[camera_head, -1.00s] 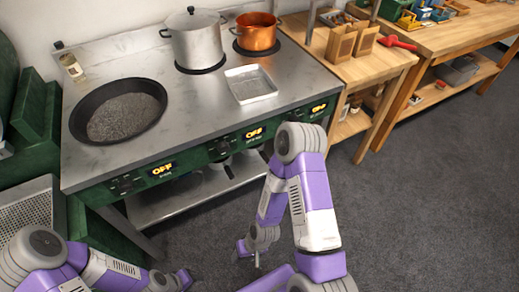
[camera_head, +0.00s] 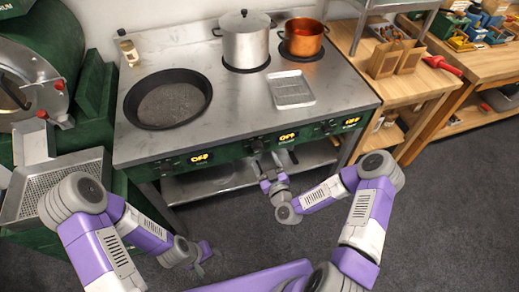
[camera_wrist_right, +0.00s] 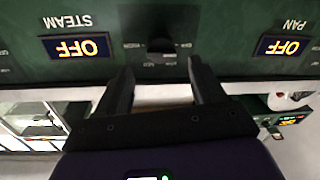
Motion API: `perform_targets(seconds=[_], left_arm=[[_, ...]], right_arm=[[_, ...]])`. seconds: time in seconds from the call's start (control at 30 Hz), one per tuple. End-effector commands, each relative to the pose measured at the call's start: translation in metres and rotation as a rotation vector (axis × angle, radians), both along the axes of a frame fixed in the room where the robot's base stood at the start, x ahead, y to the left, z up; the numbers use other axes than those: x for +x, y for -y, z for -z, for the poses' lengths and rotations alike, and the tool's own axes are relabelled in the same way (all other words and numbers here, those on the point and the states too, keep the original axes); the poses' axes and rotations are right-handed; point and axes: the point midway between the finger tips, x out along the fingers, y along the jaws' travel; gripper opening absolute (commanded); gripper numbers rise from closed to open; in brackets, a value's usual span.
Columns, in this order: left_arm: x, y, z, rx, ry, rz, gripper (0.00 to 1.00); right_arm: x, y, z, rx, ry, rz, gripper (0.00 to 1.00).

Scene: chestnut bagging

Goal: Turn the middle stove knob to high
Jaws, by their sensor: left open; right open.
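The stove (camera_head: 222,150) has a green front panel with several dark knobs and lit displays, all reading OFF. The middle knob (camera_wrist_right: 162,45) shows in the right wrist view as a dark knob between the STEAM display (camera_wrist_right: 76,47) and the PAN display (camera_wrist_right: 283,47), upside down there. My right gripper (camera_wrist_right: 160,80) is open and empty, its two fingers pointing at the panel, one to each side of the knob's line. It seems not to touch the knob. In the head view this gripper (camera_head: 266,168) is just below the middle display (camera_head: 288,137). My left gripper (camera_head: 204,252) is open and empty, low in front of the stove.
A black pan (camera_head: 168,98), a steel pot (camera_head: 246,40), a copper pot (camera_head: 303,38) and a metal tray (camera_head: 291,89) stand on the stovetop. A wooden table (camera_head: 405,83) is at right, green machinery (camera_head: 100,95) at left. The floor in front is clear.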

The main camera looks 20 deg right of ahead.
Motion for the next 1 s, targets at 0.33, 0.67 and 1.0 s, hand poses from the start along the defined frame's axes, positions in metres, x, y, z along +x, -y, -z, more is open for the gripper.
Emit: perform_targets(seconds=[0.33, 0.67, 1.0], left_arm=[[0.0, 0.0, 0.01, 0.0, 0.0, 0.0, 0.43], [0.0, 0.0, 0.01, 0.0, 0.0, 0.0, 0.43], [0.0, 0.0, 0.01, 0.0, 0.0, 0.0, 0.43]], right_arm=[[0.048, -0.006, 0.001, 0.001, 0.0, -0.002, 0.69], [0.054, -0.007, 0.001, 0.003, -0.004, -0.002, 0.69], [0.054, -0.006, 0.001, 0.003, -0.004, -0.002, 0.21]])
